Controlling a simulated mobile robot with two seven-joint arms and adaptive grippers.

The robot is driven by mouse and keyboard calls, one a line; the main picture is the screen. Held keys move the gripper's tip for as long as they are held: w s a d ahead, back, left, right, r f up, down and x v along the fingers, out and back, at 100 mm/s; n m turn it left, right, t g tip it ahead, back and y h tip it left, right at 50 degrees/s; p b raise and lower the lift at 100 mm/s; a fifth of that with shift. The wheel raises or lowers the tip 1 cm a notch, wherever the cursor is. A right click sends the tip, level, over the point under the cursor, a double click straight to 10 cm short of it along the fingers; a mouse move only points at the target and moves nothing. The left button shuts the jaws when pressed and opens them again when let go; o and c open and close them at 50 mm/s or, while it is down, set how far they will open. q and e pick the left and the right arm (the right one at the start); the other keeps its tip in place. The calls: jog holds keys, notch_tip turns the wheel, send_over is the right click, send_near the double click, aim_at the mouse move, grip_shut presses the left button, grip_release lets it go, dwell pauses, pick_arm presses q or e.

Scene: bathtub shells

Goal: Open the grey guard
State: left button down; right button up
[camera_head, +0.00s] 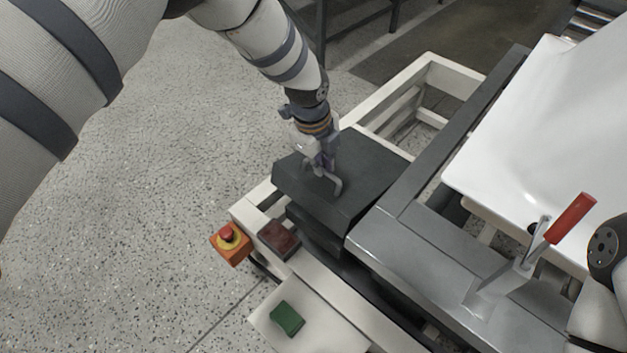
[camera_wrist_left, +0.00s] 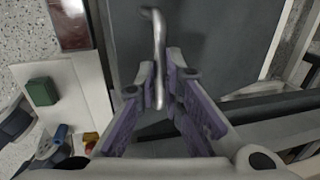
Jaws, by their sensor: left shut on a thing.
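The grey guard (camera_head: 360,182) is a dark grey box-like cover at the corner of the white frame. A bent metal handle (camera_head: 338,187) stands on its top. My left gripper (camera_head: 322,165) comes down from above at the handle. In the left wrist view, the two purple-lined fingers (camera_wrist_left: 163,98) are shut on the metal handle (camera_wrist_left: 158,45), with the guard's dark top (camera_wrist_left: 215,45) behind. The guard looks lowered in place. My right gripper is not in view; only a part of my right arm shows at the lower right edge.
A red-handled toggle clamp (camera_head: 570,218) stands beside the white tub shell (camera_head: 560,130) at right. An orange box with a red emergency button (camera_head: 229,240), a dark red block (camera_head: 279,239) and a green block (camera_head: 287,319) sit near the frame's front. Open speckled floor lies left.

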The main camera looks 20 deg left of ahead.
pick_arm(q)
jog(key=w+d+r+b, duration=0.1)
jog(key=w+d+r, duration=0.1)
jog(key=w+r, duration=0.3)
jog(key=shift+w+d+r+b, duration=0.35)
jog(key=shift+r, duration=1.05)
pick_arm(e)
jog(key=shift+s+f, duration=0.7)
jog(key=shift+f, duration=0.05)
pick_arm(q)
jog(key=c, duration=1.9)
grip_release()
jog(key=shift+d+f, duration=0.1)
jog(key=shift+o, duration=1.1)
jog(key=shift+w+d+f, duration=0.1)
jog(key=shift+w+f, duration=0.15)
jog(key=shift+w, duration=0.1)
jog(key=shift+r, duration=0.1)
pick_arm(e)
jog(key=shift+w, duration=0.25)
pick_arm(q)
jog(key=shift+r, duration=0.1)
